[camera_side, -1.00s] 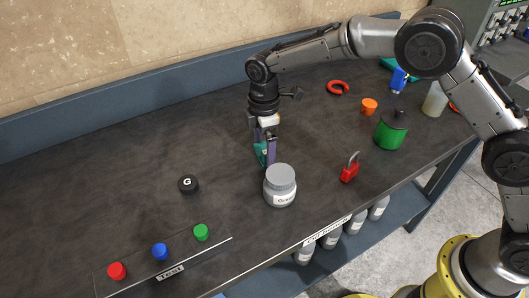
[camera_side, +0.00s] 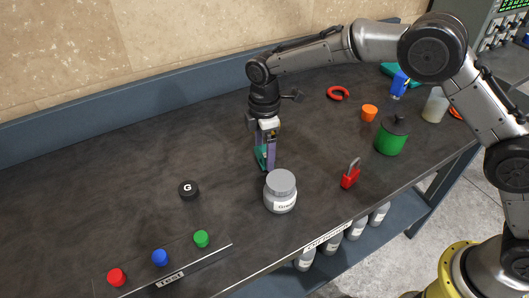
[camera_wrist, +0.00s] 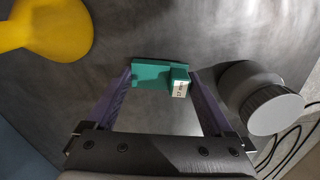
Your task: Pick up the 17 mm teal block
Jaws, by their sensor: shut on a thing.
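The teal block (camera_wrist: 150,75) is between the two purple fingers of my gripper (camera_wrist: 160,82) in the wrist view, with a finger against each end. A raised part at its right carries a small white label whose print I cannot read surely. In the side view the teal block (camera_side: 261,156) shows beside the fingers of my gripper (camera_side: 265,162), partly hidden by them. My gripper points down, behind the grey jar, and is shut on the block. I cannot tell whether the block touches the bench.
A grey jar (camera_side: 280,192) stands close in front of my gripper; it also shows in the wrist view (camera_wrist: 265,98). A black knob marked G (camera_side: 188,189) lies left. A red padlock (camera_side: 350,174) and green canister (camera_side: 391,138) stand right.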

